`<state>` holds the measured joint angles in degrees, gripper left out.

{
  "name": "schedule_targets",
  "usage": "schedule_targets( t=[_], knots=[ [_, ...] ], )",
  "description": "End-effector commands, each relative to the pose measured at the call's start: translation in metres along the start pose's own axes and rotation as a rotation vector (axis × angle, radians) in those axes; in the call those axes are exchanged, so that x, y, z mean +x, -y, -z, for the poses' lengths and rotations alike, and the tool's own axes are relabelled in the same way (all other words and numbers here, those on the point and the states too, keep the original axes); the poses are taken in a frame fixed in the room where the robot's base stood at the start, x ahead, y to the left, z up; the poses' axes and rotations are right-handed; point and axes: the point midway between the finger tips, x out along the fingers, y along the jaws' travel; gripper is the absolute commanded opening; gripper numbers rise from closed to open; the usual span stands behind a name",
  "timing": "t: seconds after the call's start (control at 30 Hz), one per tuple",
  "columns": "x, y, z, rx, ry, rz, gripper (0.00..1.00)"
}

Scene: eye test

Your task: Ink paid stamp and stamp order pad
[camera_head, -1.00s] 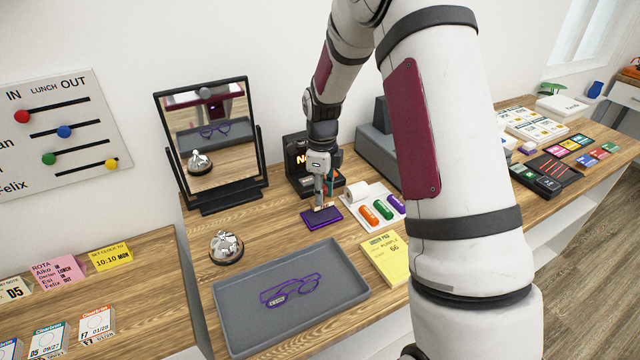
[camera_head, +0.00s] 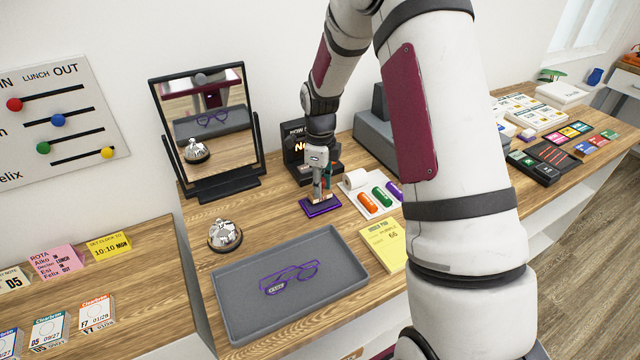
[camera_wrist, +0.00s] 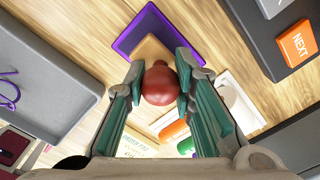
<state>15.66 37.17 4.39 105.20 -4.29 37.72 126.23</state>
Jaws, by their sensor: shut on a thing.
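My gripper (camera_wrist: 158,88) is shut on the red knob handle of a stamp (camera_wrist: 159,82). In the head view my gripper (camera_head: 322,190) is over the purple ink pad (camera_head: 308,209). The stamp's wooden base is down at the pad and covers much of it; whether it presses on it is hard to tell. The purple pad (camera_wrist: 128,42) also shows in the wrist view around the tan base. The stamp's face is hidden. The yellow order pad (camera_head: 386,243), with writing on it, lies to the right of the grey tray; it shows partly in the wrist view (camera_wrist: 136,146).
A grey tray (camera_head: 236,324) holds purple glasses (camera_head: 290,278). A silver bell (camera_head: 225,235) and a mirror (camera_head: 205,130) stand to the left. Orange, green and purple capsule-shaped items (camera_head: 381,196) lie right of the ink pad. A dark "NEXT" display (camera_head: 298,150) stands behind.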

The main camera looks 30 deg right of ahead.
Motion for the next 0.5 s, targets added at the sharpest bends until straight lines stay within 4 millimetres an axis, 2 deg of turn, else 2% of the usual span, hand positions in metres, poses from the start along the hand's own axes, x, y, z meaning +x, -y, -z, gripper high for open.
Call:
schedule_targets(
  t=[0.5],
  knots=[
    [0.0047,0.0,-0.0001,-0.001,0.0,0.0,0.06]
  ],
)
